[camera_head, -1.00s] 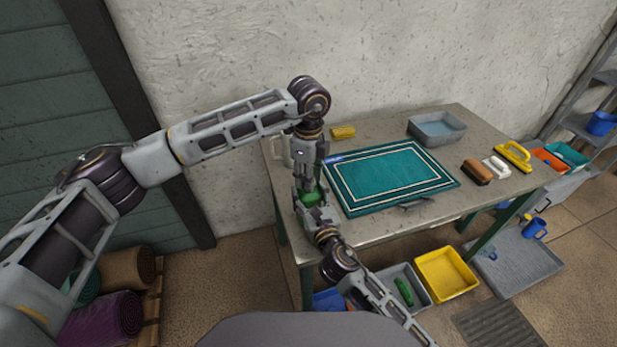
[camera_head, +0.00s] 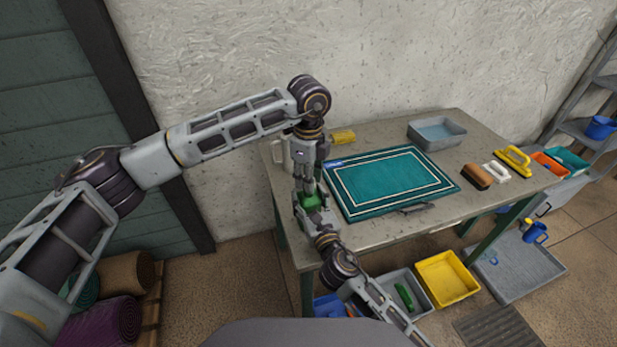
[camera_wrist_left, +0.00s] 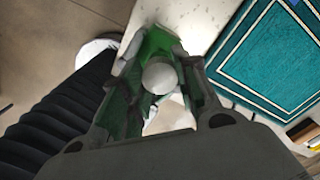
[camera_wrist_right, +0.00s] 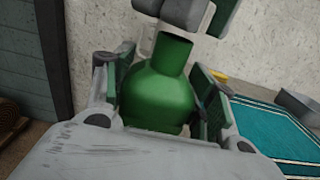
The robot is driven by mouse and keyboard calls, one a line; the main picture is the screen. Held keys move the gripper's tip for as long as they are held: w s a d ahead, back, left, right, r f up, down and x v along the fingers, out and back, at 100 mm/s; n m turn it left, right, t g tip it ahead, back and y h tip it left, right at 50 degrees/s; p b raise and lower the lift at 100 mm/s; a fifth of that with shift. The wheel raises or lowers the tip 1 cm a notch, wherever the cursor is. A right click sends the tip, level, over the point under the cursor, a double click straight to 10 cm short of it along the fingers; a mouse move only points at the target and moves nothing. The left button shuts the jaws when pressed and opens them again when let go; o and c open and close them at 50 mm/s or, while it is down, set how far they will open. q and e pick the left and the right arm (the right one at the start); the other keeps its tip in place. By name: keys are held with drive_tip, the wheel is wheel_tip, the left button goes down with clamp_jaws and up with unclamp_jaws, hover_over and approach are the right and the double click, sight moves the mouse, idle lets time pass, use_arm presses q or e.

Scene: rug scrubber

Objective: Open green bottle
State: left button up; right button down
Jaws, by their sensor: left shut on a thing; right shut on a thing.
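The green bottle (camera_head: 312,201) stands upright at the table's left front corner, between my two grippers. My right gripper (camera_wrist_right: 160,90) is shut on its round body; the bottle (camera_wrist_right: 158,96) fills the space between the fingers in the right wrist view. My left gripper (camera_wrist_left: 160,82) comes down from above and is shut on the pale round cap (camera_wrist_left: 159,76). Its dark fingers show just above the bottle's neck in the right wrist view.
The table (camera_head: 375,235) carries a teal rug (camera_head: 395,180), a grey basin (camera_head: 437,131), a yellow brush (camera_head: 342,137) and several scrubbers at right. A white jug (camera_head: 279,153) stands close behind my left gripper. A yellow bin (camera_head: 447,279) and a grey tray (camera_head: 517,262) are below.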

use_arm(q)
drive_tip(key=shift+r, duration=0.1)
drive_tip(key=shift+r, duration=1.9)
use_arm(e)
drive_tip(key=shift+c, duration=2)
unclamp_jaws()
drive_tip(key=shift+s, duration=0.2)
drive_tip(key=v, duration=1.1)
drive_tip(key=shift+s, duration=0.25)
drive_tip(key=shift+d, duration=0.15)
